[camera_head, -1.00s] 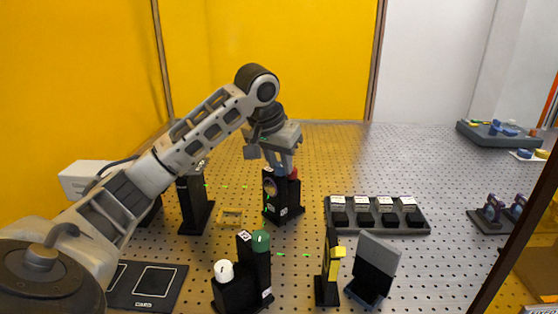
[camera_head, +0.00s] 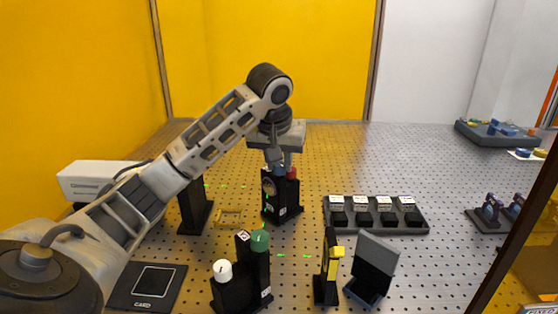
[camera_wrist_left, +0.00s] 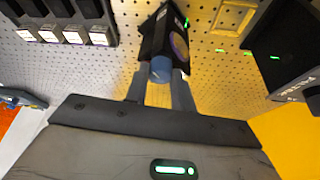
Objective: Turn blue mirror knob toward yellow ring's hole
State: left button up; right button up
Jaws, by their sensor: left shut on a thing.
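The blue knob (camera_wrist_left: 160,68) is on top of a black mirror mount (camera_head: 283,208), which stands upright on the perforated table. My left gripper (camera_head: 279,167) comes down on it from above. In the left wrist view, the gripper (camera_wrist_left: 160,86) has its two fingers on either side of the knob, shut on it. A red knob (camera_head: 292,173) is beside it on the same mount. A flat yellow square frame with an opening (camera_head: 230,217) lies left of the mount. A yellow piece (camera_head: 337,253) sits on a black post at the front; its hole cannot be made out. My right gripper is out of view.
A black mount with green (camera_head: 260,242) and white (camera_head: 223,267) knobs stands in front. A tilted grey plate (camera_head: 376,254) and a tray of several black blocks (camera_head: 377,224) are to the right. Small green light spots (camera_head: 307,256) show along the table.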

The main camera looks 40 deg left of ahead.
pick_arm(q)
jog(key=shift+r, duration=0.1)
jog(key=o, duration=1)
jog(key=v, duration=1.6)
